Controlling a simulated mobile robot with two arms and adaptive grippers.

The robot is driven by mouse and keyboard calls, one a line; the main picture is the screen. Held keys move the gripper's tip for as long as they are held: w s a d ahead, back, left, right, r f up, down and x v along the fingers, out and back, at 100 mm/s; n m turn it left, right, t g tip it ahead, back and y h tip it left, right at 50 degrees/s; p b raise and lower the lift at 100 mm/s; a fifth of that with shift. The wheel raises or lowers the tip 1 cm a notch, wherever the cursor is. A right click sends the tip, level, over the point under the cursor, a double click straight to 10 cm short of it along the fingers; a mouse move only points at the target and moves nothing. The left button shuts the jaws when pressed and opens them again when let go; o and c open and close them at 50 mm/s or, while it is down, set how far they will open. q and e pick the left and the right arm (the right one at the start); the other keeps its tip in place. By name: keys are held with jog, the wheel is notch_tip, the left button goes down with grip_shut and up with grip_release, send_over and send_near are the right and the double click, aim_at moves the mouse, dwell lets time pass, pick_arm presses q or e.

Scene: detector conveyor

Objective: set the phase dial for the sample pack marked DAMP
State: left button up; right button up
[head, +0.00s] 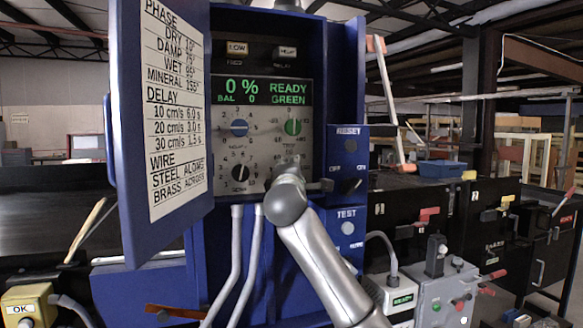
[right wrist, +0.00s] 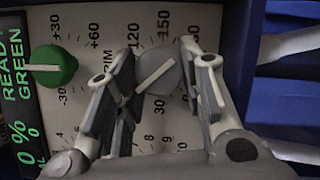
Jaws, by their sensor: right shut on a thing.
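The phase card (head: 174,110) on the open blue door at left in the head view lists DAMP with what looks like 75°. A grey dial (right wrist: 159,72) with a white line lies between the fingers of my right gripper (right wrist: 157,62). The gripper is shut on it. Marks 30, 120 and 150 show around the dial; the marks between 30 and 120 are hidden behind a finger. The line runs from lower left to upper right, its lower-left end on the side of those hidden marks. In the head view my right arm largely hides this dial. My left gripper is out of view.
The display (head: 262,90) reads 0 % READY GREEN. A blue knob (head: 239,127), green knob (head: 293,127) and black knob (head: 243,172) share the panel. RESET (head: 350,145) and TEST (head: 347,228) buttons sit at right. The green knob (right wrist: 53,66) lies close to my gripper.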

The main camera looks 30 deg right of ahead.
jog(key=shift+r+m+g+y+p, duration=0.1)
jog(key=shift+m+g+y+p, duration=0.5)
jog(key=shift+m, duration=1.2)
jog(key=shift+p, duration=0.3)
jog(key=o, duration=1)
jog(key=shift+o, duration=0.2)
jog(key=v, duration=1.2)
